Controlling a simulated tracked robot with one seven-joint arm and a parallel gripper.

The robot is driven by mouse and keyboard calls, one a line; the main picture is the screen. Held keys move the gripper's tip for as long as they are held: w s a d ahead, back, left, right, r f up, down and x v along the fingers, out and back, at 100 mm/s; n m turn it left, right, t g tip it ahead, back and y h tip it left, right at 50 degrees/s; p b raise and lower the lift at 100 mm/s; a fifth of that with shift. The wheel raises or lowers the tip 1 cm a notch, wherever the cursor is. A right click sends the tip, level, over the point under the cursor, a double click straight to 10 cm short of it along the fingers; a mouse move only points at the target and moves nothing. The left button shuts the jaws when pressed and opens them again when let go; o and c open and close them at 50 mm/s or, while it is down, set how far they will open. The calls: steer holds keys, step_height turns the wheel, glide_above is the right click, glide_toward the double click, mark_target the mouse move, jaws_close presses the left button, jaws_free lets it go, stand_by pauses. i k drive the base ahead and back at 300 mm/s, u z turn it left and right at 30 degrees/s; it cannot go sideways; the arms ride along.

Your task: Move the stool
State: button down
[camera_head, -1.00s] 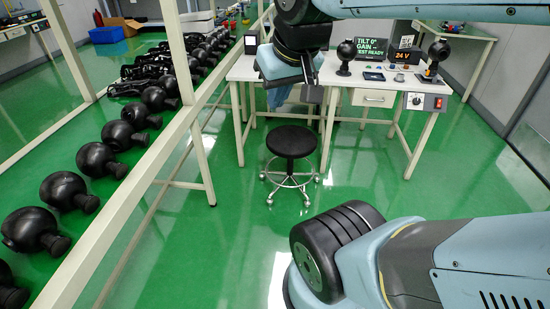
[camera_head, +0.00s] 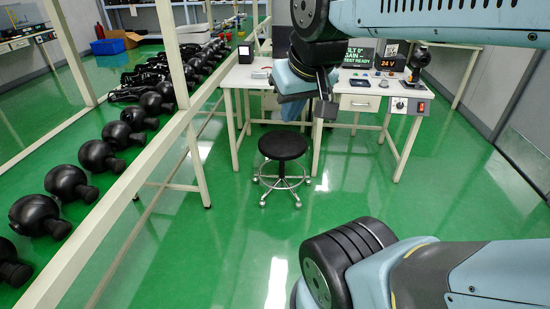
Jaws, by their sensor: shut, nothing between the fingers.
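The stool (camera_head: 283,146) has a round black seat on a chrome base with castors. It stands upright on the green floor in front of the workbench, at the middle of the view. My arm reaches in from the upper right. My gripper (camera_head: 326,108) points down in front of the bench edge, to the upper right of the stool seat in the picture. It is shut and empty, apart from the stool. The stool is in plain view, with nothing over its seat.
The white workbench (camera_head: 245,77) behind the stool carries a screen, a small display and black devices. A beige rail frame (camera_head: 150,180) runs along the left, with a row of black gimbal cameras (camera_head: 98,156) beyond it. Green floor (camera_head: 215,250) in front of the stool is clear.

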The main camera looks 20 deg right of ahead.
mark_target(283, 146)
steer(key=z, duration=0.05)
steer(key=i, duration=0.9)
steer(key=u, duration=0.05)
